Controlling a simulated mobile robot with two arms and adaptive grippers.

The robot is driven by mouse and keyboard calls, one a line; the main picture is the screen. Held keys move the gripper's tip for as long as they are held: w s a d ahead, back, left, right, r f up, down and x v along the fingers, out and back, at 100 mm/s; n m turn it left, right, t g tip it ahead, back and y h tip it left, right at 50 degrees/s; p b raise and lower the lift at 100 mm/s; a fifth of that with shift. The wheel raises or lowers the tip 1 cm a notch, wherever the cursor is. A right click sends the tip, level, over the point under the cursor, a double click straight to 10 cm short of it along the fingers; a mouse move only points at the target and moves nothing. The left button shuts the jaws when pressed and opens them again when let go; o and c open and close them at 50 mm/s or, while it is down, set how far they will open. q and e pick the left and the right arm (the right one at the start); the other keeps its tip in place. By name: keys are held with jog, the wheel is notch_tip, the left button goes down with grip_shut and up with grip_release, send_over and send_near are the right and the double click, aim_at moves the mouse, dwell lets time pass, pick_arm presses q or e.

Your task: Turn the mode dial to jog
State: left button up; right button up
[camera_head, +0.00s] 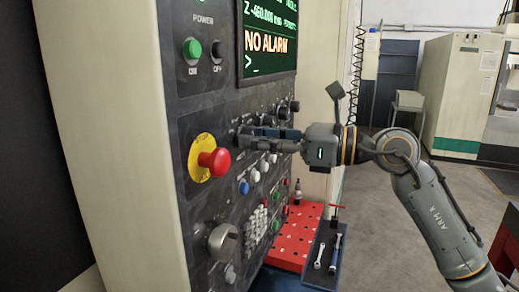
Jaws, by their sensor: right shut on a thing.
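The dark control panel (225,108) stands on the left, seen at a slant. My right gripper (245,136) reaches in from the right with its fingers against the panel, just right of the red emergency stop button. It is shut on a knob there, taken to be the mode dial. The fingers hide nearly all of the dial, so its pointer and the jog mark cannot be read. My left gripper is not in view.
The red emergency stop button (214,161) sticks out close to the fingers. A grey handwheel (223,241) sits below. Dark knobs (283,112) are above the gripper, small coloured buttons below. The screen (268,40) reads NO ALARM. A red perforated tray (296,237) stands lower right.

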jog(key=shift+n+b, duration=2.65)
jog(key=shift+n, duration=0.15)
jog(key=o, duration=1.1)
jog(key=shift+o, duration=0.2)
jog(key=v, duration=1.2)
jog(key=shift+r, duration=0.2)
